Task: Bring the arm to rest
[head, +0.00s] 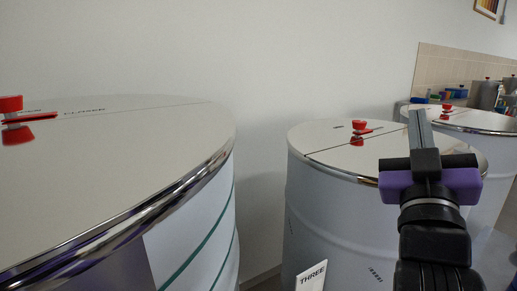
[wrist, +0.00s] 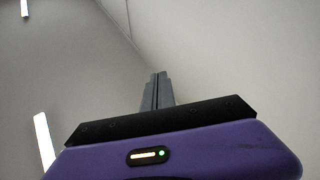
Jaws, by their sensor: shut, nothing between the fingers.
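My gripper (head: 419,115) stands upright at the right of the head view, in front of the middle tank. Its grey fingers are together and empty, pointing up. The wrist view shows the same shut fingers (wrist: 158,75) above the purple housing, with only wall and ceiling beyond them. My gripper hides part of the middle tank's lid and side.
A large metal tank (head: 190,225) with a red-knobbed lid fills the left. The middle tank (head: 320,215) has a card reading THREE (head: 311,276). Another tank (head: 490,133) stands at the far right, near a cluttered counter. A bare wall (head: 265,60) is behind.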

